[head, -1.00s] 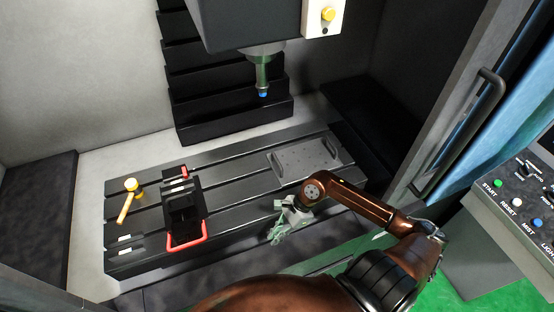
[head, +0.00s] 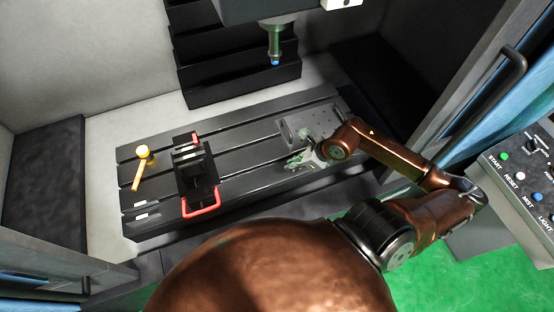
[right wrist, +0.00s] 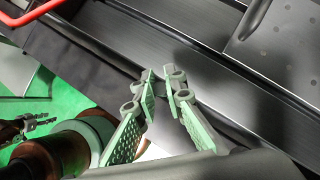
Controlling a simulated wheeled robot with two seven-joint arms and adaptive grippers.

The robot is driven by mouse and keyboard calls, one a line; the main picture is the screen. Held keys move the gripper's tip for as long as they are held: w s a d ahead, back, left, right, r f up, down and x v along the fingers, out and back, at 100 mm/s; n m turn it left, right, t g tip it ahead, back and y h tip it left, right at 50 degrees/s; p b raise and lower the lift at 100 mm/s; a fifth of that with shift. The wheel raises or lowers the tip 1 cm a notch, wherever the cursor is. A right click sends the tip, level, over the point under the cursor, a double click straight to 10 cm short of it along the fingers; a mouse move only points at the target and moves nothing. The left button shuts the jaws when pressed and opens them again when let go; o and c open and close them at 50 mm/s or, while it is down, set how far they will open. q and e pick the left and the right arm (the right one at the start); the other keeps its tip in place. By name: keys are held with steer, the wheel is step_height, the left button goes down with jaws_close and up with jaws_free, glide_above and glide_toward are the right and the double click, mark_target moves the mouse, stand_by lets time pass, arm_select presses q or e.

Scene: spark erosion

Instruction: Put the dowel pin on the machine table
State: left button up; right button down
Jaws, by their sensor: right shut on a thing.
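The machine table (head: 240,158) is a dark slotted slab in the middle of the head view; its slots also show in the right wrist view (right wrist: 215,85). My right gripper (head: 294,163) is over the table's front right part, just in front of a grey plate. In the right wrist view its green fingers (right wrist: 160,77) are close together at the tips. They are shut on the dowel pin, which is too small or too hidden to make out. A small gripper-like part, perhaps my left gripper (right wrist: 28,124), shows at the lower left of that view, its jaws unclear.
A black vise with a red handle (head: 203,209) stands left of centre on the table, with a yellow-headed hammer (head: 142,160) further left. The grey perforated plate (head: 322,119) lies at the right. The spindle (head: 275,45) hangs above the back. Table between vise and plate is clear.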

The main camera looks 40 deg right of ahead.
steer(key=w+f, duration=0.2)
steer(key=w+f+p, duration=0.1)
steer(key=w+f, duration=0.1)
steer(key=w, duration=0.1)
steer(key=w+a+f, duration=0.1)
steer(key=w+f, duration=0.1)
steer(key=shift+w+f+p, duration=0.35)
steer(key=shift+f+p, duration=0.05)
step_height(320, 180, down, 3)
steer(key=shift+w+r+p, duration=0.1)
steer(key=shift+w+p, duration=0.05)
steer(key=shift+p, duration=0.5)
steer(key=shift+f, duration=0.4)
steer(key=c, duration=2.5)
jaws_free()
steer(key=shift+f, duration=0.1)
steer(key=o, duration=0.5)
